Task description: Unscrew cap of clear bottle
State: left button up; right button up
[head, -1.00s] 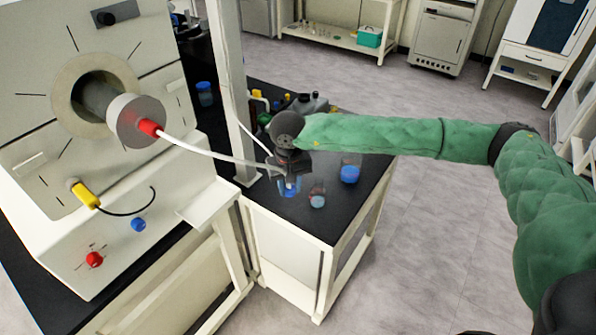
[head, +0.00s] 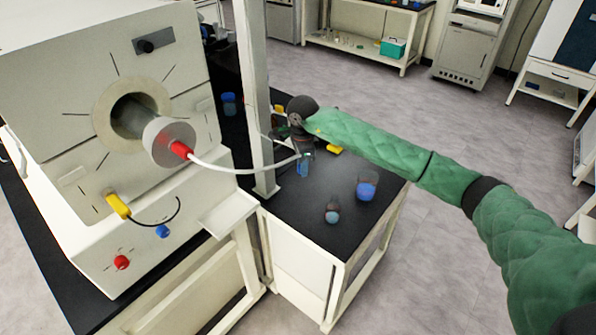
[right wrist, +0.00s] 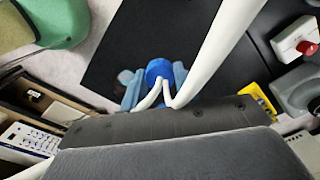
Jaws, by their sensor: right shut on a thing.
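My right gripper (head: 303,160) hangs over the black bench top beside the white post, pointing down. A blue object shows at the fingertips in the head view, too small to tell cap from bottle. I cannot tell whether a bottle is under the cap. To the lower right stand a small clear bottle (head: 332,212) with reddish and blue parts and a wider vessel with blue in it (head: 367,188). My left gripper is not in view.
A large white apparatus (head: 75,60) fills the left. Its white hose (head: 235,171) runs to near my right gripper. The white post (head: 256,100) stands close by. Yellow items (head: 335,149) lie behind the gripper.

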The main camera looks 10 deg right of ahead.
jog(key=w+d+m, duration=0.1)
jog(key=d+m, duration=0.1)
jog(key=m, duration=1.8)
send_over(314, 192)
notch_tip(314, 192, down, 6)
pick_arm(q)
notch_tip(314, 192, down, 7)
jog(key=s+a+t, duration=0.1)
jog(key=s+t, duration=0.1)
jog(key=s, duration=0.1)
pick_arm(e)
jog(key=shift+w+f+p, duration=0.1)
jog(key=shift+f+p, duration=0.25)
jog(key=shift+f, duration=0.2)
jog(key=shift+f+b, duration=0.3)
jog(key=shift+f, duration=0.5)
jog(key=shift+f+b, duration=0.45)
jog(key=shift+f, duration=0.8)
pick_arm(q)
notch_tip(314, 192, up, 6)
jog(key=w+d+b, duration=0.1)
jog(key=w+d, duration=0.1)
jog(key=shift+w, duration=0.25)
pick_arm(e)
jog(key=shift+f, duration=1)
pick_arm(q)
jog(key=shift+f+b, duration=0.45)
jog(key=shift+b, duration=0.1)
pick_arm(e)
jog(key=shift+f, duration=0.3)
